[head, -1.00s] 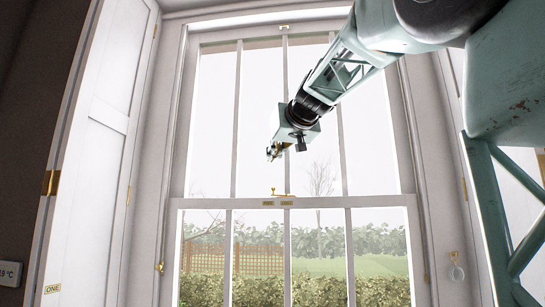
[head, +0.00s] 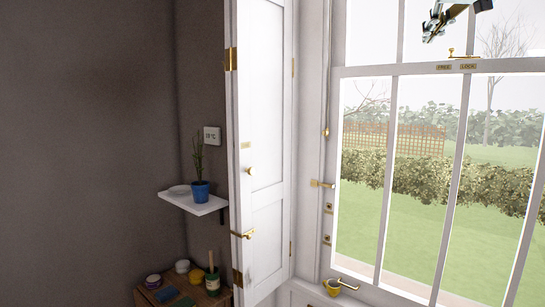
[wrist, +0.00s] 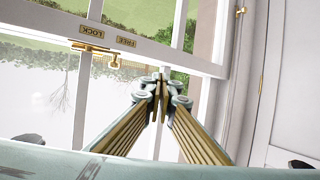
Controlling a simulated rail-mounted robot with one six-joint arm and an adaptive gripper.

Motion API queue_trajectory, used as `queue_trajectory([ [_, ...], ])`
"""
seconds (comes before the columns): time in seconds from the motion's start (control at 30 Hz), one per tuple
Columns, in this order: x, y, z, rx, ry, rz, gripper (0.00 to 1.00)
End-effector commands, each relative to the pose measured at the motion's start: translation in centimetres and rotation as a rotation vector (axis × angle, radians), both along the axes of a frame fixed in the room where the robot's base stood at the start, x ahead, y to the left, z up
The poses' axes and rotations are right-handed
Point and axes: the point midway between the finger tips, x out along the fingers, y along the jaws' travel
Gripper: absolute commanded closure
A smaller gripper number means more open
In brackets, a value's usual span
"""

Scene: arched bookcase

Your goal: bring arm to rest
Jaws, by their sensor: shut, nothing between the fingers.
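My gripper (head: 440,22) shows at the top edge of the head view, in front of the upper part of the sash window (head: 455,160). The rest of my arm is mostly out of that frame. In the wrist view my gripper (wrist: 161,82) has its fingertips together, with nothing between them. The latch (head: 461,53) also shows in the head view, below and right of my gripper.
A white shutter (head: 266,140) with brass fittings stands left of the window. A white shelf (head: 196,204) holds a blue plant pot (head: 201,191) and a dish.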

Motion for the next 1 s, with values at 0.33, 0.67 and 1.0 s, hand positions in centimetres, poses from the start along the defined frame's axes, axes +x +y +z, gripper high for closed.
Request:
queue_trajectory([
  [0.33, -7.1, 8.7, -11.7, 0.043, 0.203, 0.078, 1.0],
  [0.67, -16.5, 14.4, -22.3, 0.077, 0.382, 0.117, 1.0],
  [1.0, -27.4, 18.4, -33.0, 0.092, 0.566, 0.14, 1.0],
])
